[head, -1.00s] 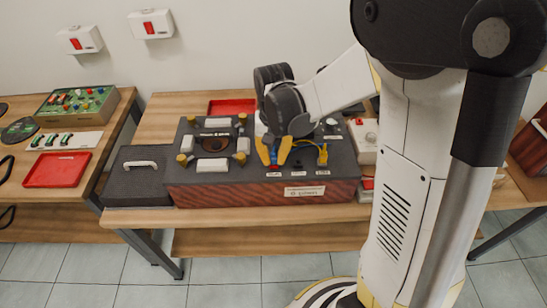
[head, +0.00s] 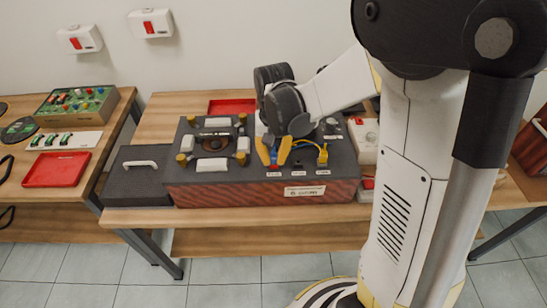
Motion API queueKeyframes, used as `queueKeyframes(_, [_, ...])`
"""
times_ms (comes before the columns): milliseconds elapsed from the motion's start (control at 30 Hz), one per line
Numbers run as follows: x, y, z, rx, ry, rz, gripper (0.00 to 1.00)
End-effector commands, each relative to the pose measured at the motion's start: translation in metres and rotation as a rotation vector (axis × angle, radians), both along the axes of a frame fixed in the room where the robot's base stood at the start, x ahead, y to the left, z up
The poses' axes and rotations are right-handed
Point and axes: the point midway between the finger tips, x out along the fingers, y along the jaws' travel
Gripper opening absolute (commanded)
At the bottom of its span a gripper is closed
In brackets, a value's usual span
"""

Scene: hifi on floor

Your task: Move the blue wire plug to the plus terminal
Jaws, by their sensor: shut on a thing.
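The demonstration box (head: 225,190) is a dark-topped case with a reddish wooden front, standing on the bench. My gripper (head: 273,158) reaches down over its right half, near the left of three small white labels. It is shut on the blue wire plug (head: 284,151), seen as a blue piece at the fingers. The plug's tip and the socket beneath it are too small or hidden to make out. A yellow plug (head: 322,154) with a looped yellow wire stands to the right, near the right label. I cannot read which label marks the plus terminal.
A round dark part ringed by white and yellow blocks (head: 213,143) fills the box's left half. A black case (head: 138,177) stands left of it, a white switch unit (head: 364,142) right. A red tray (head: 232,106) lies behind. The bench front edge (head: 240,217) is clear.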

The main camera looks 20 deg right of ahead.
Motion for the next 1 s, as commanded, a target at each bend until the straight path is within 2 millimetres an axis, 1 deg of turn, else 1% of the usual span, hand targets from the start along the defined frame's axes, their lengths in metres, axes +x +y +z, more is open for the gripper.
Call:
queueKeyframes(133, [0.0, 0.0, 0.0, 0.0, 0.0, 0.0, 0.0])
queueKeyframes(167, [0.0, 0.0, 0.0, 0.0, 0.0, 0.0, 0.22])
queueKeyframes(200, [0.0, 0.0, 0.0, 0.0, 0.0, 0.0, 0.34])
queueKeyframes(233, [0.0, 0.0, 0.0, 0.0, 0.0, 0.0, 0.37])
queueKeyframes(500, [0.0, 0.0, 0.0, 0.0, 0.0, 0.0, 0.37])
queueKeyframes(633, [0.0, 0.0, 0.009, 0.0, 0.0, 0.0, 0.37])
queueKeyframes(767, [-0.001, 0.0, 0.032, 0.0, 0.0, 0.0, 0.37])
queueKeyframes(1000, [0.0, 0.0, 0.086, 0.0, 0.0, 0.0, 0.37])
